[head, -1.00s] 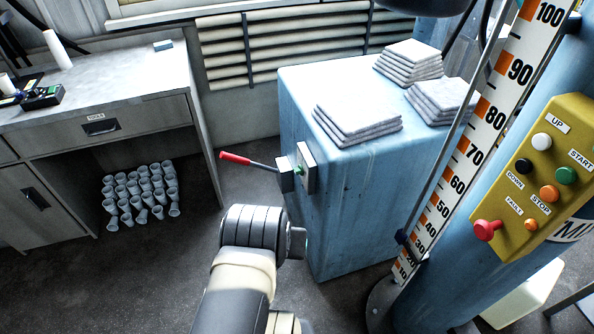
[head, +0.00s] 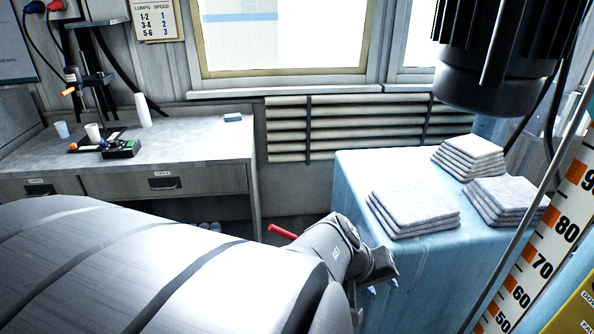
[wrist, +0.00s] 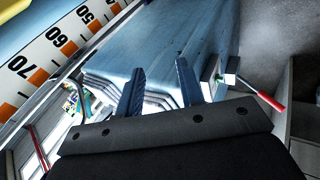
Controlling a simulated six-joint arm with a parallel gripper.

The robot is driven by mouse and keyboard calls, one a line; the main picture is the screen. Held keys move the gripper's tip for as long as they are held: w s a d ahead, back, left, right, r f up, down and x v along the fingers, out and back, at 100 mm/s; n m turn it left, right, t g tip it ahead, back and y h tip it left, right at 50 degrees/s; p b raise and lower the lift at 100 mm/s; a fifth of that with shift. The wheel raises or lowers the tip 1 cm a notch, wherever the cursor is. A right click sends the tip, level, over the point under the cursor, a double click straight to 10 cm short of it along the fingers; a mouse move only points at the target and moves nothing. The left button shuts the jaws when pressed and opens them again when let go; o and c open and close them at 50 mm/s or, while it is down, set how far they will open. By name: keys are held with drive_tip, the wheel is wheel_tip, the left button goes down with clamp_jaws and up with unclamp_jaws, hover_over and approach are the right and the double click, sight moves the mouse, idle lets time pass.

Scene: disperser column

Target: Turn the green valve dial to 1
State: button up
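My gripper (head: 382,287) is in front of the blue cabinet (head: 425,285) in the head view, pointing down. In the wrist view its two dark fingers (wrist: 159,66) stand apart with nothing held between them. To the right of the fingers, a pale plate (wrist: 209,72) on the cabinet side carries a small green part (wrist: 219,77); it is too small to tell whether this is the green valve dial, and no number shows. A lever with a red handle (wrist: 270,102) sticks out beside it. In the head view my arm hides the plate, and only the red handle (head: 282,232) shows.
Folded cloth stacks (head: 415,212) lie on the cabinet. The measuring scale (head: 545,250) and part of a yellow panel (head: 578,310) are at right. A desk (head: 200,150) stands at left. A LUMPS/SPEED chart (head: 155,20) hangs on the wall. A dark motor (head: 490,65) hangs at upper right.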

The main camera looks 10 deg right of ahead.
drive_tip(key=w+a+f+n+g+h, duration=0.1)
drive_tip(key=w+a+f+n+h, duration=0.15)
drive_tip(key=w+f, duration=0.4)
drive_tip(key=w+a+f+n+g+h, duration=0.1)
drive_tip(key=w+f+n+h, duration=0.2)
drive_tip(key=w, duration=0.7)
drive_tip(key=w+a+f+n+t+h, duration=0.1)
drive_tip(key=w+a+f+n+t, duration=0.2)
drive_tip(key=w+a+f, duration=0.3)
drive_tip(key=w+a+f+n+t+h, duration=0.25)
drive_tip(key=a+f, duration=0.25)
drive_tip(key=f, duration=0.4)
drive_tip(key=w+d+f, duration=0.1)
drive_tip(key=w+d, duration=0.1)
drive_tip(key=d, duration=0.3)
drive_tip(key=w+d+f, duration=0.1)
drive_tip(key=w+d, duration=0.1)
drive_tip(key=d, duration=0.3)
drive_tip(key=w+d+f+y, duration=0.1)
drive_tip(key=w+d, duration=0.1)
drive_tip(key=d, duration=0.3)
drive_tip(key=shift+w+d+f, duration=0.15)
drive_tip(key=shift+w+d, duration=0.1)
drive_tip(key=shift+d, duration=0.05)
clamp_jaws()
